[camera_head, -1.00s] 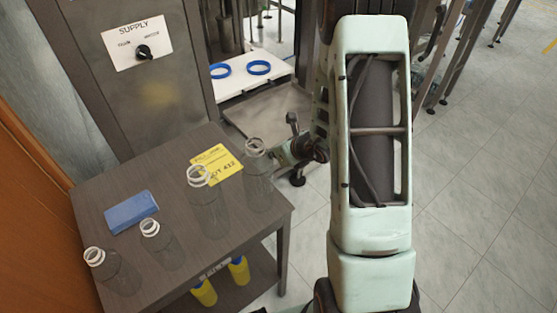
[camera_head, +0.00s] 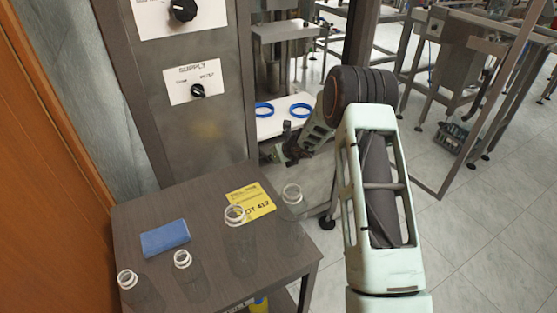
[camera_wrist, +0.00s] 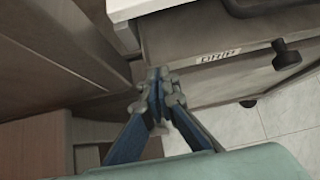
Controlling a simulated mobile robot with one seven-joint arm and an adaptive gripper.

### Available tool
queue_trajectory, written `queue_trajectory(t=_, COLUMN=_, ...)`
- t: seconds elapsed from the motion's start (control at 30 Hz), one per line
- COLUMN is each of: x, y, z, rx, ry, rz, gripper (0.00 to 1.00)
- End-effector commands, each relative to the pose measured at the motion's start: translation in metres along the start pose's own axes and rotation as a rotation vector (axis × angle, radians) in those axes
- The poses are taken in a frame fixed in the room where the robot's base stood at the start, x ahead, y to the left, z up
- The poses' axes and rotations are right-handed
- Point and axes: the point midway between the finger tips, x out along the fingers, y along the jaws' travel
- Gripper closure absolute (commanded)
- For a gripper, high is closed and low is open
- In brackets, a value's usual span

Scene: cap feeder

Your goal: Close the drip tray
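The drip tray is a flat grey tray (camera_head: 316,181) low in the machine, sticking out in front of the white deck.
A brown table (camera_head: 215,262) at the lower left holds clear bottles, a blue block (camera_head: 165,239) and a yellow card (camera_head: 250,201). Blue rings (camera_head: 300,110) lie on the white deck (camera_head: 275,127). A grey cabinet (camera_head: 195,110) stands left of the tray.

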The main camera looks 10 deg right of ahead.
Motion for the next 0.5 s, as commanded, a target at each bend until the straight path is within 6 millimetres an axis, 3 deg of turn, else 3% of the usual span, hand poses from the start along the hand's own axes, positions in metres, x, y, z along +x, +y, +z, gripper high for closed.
queue_trajectory(t=0.5, x=0.032, y=0.002, z=0.043, rx=-0.003, ry=0.001, rz=0.008, gripper=1.00)
